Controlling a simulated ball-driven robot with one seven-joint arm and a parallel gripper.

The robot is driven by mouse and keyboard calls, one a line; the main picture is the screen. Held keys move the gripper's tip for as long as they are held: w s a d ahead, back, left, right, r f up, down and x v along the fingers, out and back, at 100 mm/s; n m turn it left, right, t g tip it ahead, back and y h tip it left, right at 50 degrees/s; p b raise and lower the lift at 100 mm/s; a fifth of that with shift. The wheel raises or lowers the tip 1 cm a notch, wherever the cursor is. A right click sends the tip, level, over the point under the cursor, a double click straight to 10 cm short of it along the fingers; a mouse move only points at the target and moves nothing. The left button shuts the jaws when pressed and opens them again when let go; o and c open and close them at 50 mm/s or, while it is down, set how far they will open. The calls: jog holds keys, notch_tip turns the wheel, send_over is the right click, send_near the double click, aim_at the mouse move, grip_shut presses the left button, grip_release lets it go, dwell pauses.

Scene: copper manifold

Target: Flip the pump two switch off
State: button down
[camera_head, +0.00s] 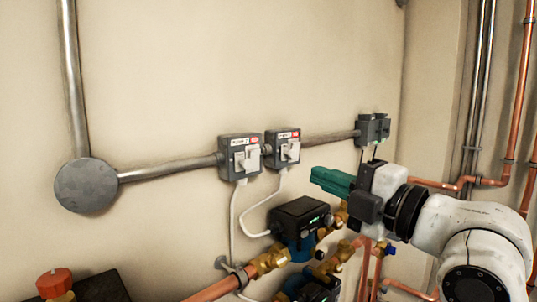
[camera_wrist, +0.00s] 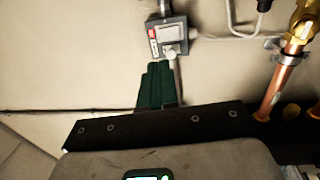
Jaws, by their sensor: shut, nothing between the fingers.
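Two grey switch boxes are on the wall in the head view, a left one (camera_head: 228,147) and a right one (camera_head: 273,138). Each has a red-and-white label and a pale switch lever. The labels are too small to tell which is pump two, and the lever settings are unclear. My gripper (camera_head: 316,179) is shut and empty, its green fingers pointing left, to the lower right of the right box. In the wrist view my gripper (camera_wrist: 159,68) lies just short of a switch box (camera_wrist: 180,33), apparently the right one. Whether the fingertips touch its lever is unclear.
A metal conduit (camera_head: 168,169) runs to the boxes from a round junction cover (camera_head: 86,186). White cables hang below them. A black pump (camera_head: 298,214) with brass fittings and copper pipes sits under my gripper. Another grey box (camera_head: 368,130) is farther right. Wall above is bare.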

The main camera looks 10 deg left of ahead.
aim_at(258, 150)
jog(key=p+x, duration=0.5)
jog(key=x, duration=0.7)
jog(key=shift+w+a+r, duration=0.1)
jog(key=shift+a+r, duration=0.1)
jog(key=shift+a, duration=0.05)
jog(key=shift+w+a+f+p, duration=0.1)
jog(key=shift+w+a+p, duration=0.2)
jog(key=shift+a+p, duration=0.05)
jog(key=shift+w+a+f+b, duration=0.1)
jog(key=shift+a+b, duration=0.05)
jog(key=shift+b, duration=0.5)
